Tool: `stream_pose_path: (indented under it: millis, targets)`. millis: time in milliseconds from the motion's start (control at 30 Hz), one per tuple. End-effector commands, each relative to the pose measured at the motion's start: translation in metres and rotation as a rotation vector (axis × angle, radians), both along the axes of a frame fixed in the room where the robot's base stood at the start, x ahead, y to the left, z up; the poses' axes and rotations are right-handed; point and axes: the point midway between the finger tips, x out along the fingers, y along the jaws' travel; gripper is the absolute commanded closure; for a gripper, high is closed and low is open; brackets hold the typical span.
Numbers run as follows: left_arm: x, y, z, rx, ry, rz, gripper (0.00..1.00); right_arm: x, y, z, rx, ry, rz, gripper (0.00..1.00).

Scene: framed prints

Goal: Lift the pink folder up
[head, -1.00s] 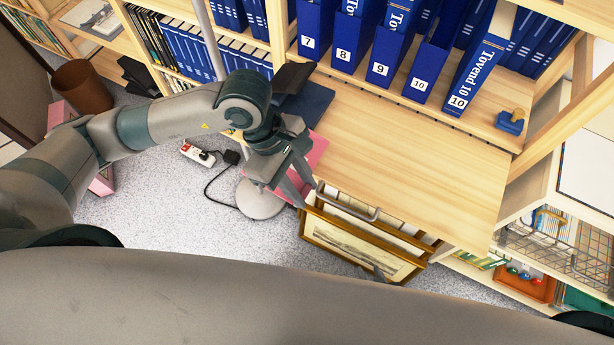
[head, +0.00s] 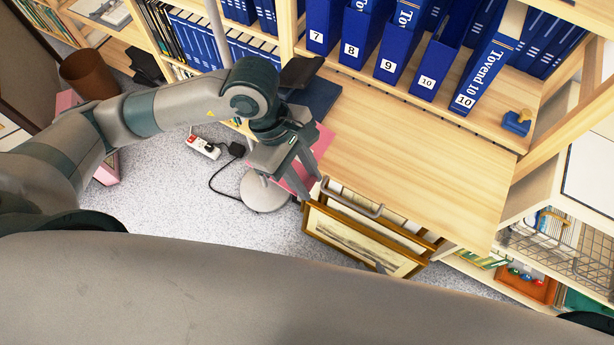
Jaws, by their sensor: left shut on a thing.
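The pink folder (head: 324,139) shows as a thin pink sheet at the left edge of the wooden desktop. Much of it is hidden behind my left gripper (head: 308,187). That gripper points down, with its fingers on the folder's near edge, and is shut on it. The folder is close to the desk edge, and I cannot tell whether it touches anything below. My right gripper is not in view.
Framed prints (head: 360,243) lean below the desktop (head: 420,155), just right of my left gripper. A lamp base (head: 265,193) and a power strip (head: 203,148) are on the carpet. Blue binders (head: 438,65) line the shelf behind. The desktop's middle is clear.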

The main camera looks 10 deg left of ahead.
Motion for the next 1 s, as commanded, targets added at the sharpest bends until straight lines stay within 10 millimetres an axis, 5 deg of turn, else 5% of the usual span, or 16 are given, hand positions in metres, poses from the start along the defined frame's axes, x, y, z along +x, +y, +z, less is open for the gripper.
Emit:
stream_pose_path:
  millis: [1000]
  targets:
    - [0.000,0.000,0.035,0.000,0.000,-0.001,0.95,0.000,0.000,0.013,0.000,0.000,0.000,0.66]
